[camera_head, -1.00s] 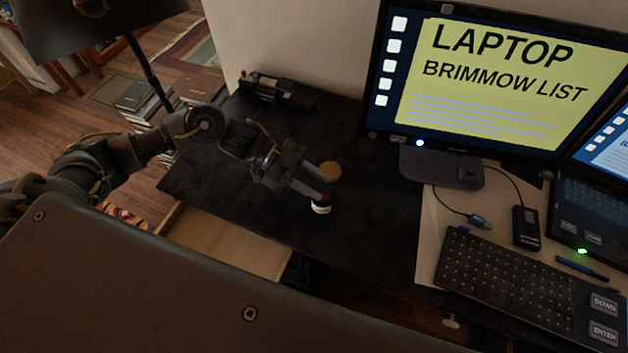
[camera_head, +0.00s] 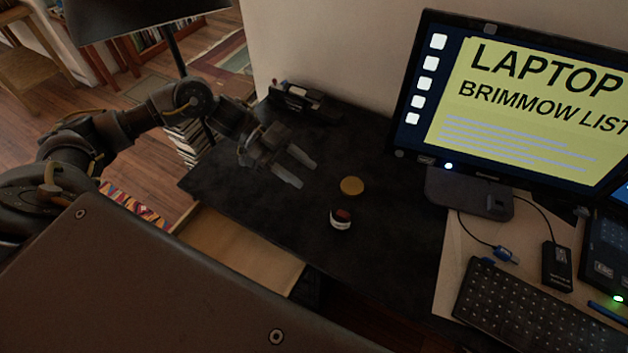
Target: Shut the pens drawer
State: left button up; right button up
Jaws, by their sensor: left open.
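The pens drawer (camera_head: 238,252) is a pale wooden drawer that stands open below the left front edge of the black desk. Its visible inside looks empty, and my own dark body panel hides its near part. My left gripper (camera_head: 301,170) is open and empty above the desk top, behind the drawer, with its two grey fingers pointing right. My right gripper is not in view.
A dark holder (camera_head: 300,98) stands at the back wall. A monitor (camera_head: 520,100) and keyboard (camera_head: 535,310) fill the right side.

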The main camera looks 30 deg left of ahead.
aim_at(202, 228)
jog(key=k, duration=2)
